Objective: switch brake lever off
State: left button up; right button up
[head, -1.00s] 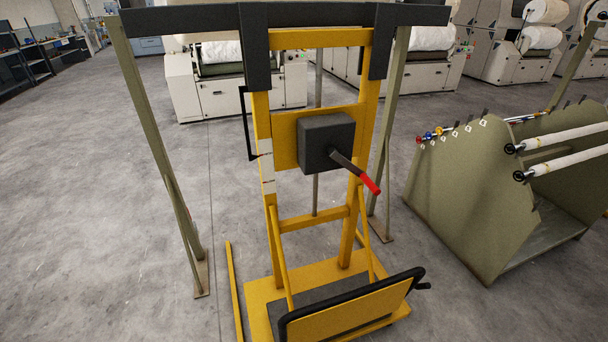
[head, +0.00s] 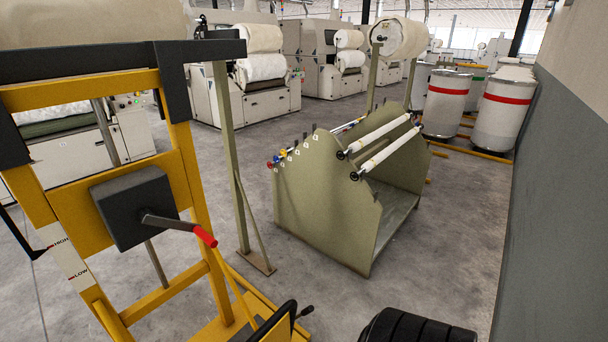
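A grey lever with a red grip (head: 205,236) sticks out from a dark box (head: 137,205) on a yellow upright frame (head: 192,190) at the left. The lever points right and slightly down. No label names it as the brake lever, and I see no on or off marks beside it. A small black handle (head: 305,311) shows low on the frame, partly cut off by the bottom edge. Neither of my grippers is in view.
An olive roller stand (head: 320,210) with white rollers stands in the middle. Drums with red bands (head: 503,115) stand at the back right beside a grey wall (head: 555,200). A green post (head: 233,160) rises between frame and stand.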

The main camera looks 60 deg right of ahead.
aim_at(310, 309)
jog(key=l+u, duration=0.1)
jog(key=l, duration=0.35)
jog(key=k+l, duration=0.1)
jog(key=l, duration=0.4)
jog(key=l+u, duration=0.15)
jog(key=l, duration=0.3)
jog(key=k+l+u, duration=0.1)
jog(key=l, duration=0.35)
jog(key=k+l, duration=0.1)
jog(key=l, duration=0.35)
jog(key=l+u, duration=0.15)
jog(key=l, duration=0.3)
jog(key=k+l+u, duration=0.1)
jog(key=l, duration=0.35)
jog(key=k+l, duration=0.2)
jog(key=l, duration=0.25)
jog(key=u, duration=0.05)
